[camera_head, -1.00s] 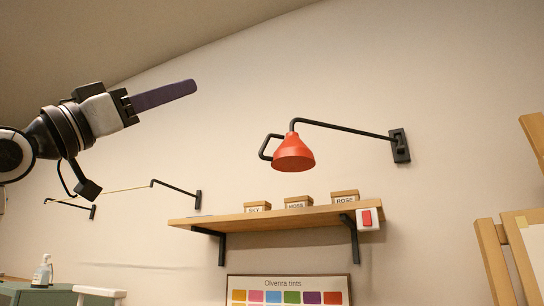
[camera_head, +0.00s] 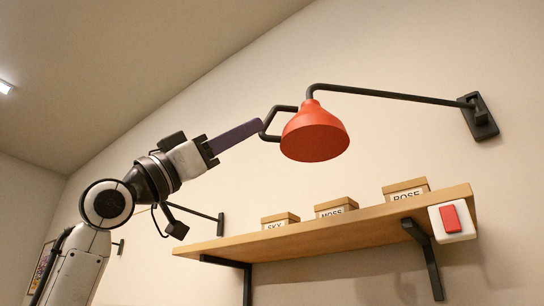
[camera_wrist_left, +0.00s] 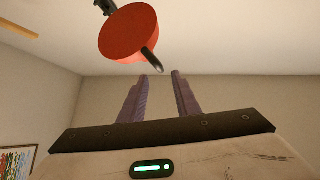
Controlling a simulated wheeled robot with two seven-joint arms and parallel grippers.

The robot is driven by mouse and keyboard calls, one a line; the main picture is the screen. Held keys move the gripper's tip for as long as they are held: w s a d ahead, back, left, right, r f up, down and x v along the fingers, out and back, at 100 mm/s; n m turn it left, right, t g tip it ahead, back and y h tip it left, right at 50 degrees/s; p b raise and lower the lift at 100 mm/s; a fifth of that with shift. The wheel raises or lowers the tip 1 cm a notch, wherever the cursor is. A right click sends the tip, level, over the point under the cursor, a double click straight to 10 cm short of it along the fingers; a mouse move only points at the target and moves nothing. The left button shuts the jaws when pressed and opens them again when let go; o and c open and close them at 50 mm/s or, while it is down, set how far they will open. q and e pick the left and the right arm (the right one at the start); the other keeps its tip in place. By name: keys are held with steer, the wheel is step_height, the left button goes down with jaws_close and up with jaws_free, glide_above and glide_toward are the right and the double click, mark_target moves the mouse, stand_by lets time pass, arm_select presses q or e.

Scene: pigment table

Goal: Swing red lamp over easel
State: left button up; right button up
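The red lamp (camera_head: 315,132) hangs from a black wall arm (camera_head: 400,93) above the shelf. A black looped handle (camera_head: 273,111) sticks out from its left side. My left gripper (camera_head: 260,125) has long purple fingers, with their tips right at the handle. In the left wrist view, the fingers (camera_wrist_left: 160,76) stand apart with a gap, and the handle's end (camera_wrist_left: 152,60) shows just beyond the tips, roughly between them. I cannot tell whether they touch. The red shade also shows in that view (camera_wrist_left: 128,32). The easel and my right gripper are not in view.
A wooden shelf (camera_head: 330,234) below the lamp carries boxes labelled SKY (camera_head: 280,221), MOSS (camera_head: 336,207) and ROSE (camera_head: 406,189). A red-and-white switch (camera_head: 452,219) is on its right end. The lamp's wall bracket (camera_head: 479,116) is at the right.

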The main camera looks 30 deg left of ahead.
mark_target(268, 120)
arm_select(q)
steer(key=p+x, duration=0.2)
steer(key=x, duration=0.4)
steer(key=shift+w, duration=0.1)
steer(key=shift+w+d+r, duration=0.25)
steer(key=shift+w+r, duration=0.1)
steer(key=shift+w, duration=0.1)
jaws_close()
